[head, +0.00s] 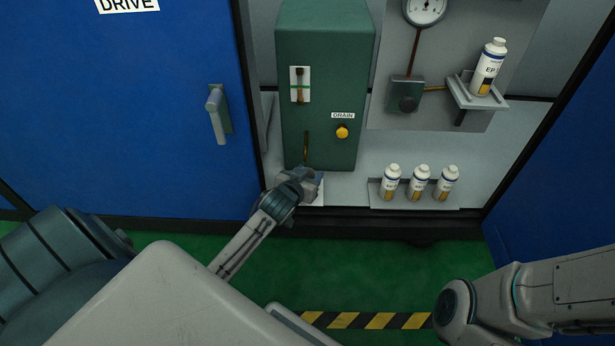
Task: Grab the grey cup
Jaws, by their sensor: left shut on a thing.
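My left gripper (307,182) reaches into the open cabinet, at the foot of the green tank (322,95) and below its thin brass drain pipe (306,148). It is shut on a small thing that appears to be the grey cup. The gripper and wrist hide most of the cup, so its outline cannot be made out. A pale pad (315,198) shows just beside and below the gripper. My right arm comes in at the lower right, and its gripper is not in view.
A yellow drain knob (342,132) sits on the tank front. Several white bottles (420,183) stand on a low rack (375,196) and an upper shelf (477,97). A blue door (130,110) with a handle (217,113) is at left. The green floor (370,262) is clear.

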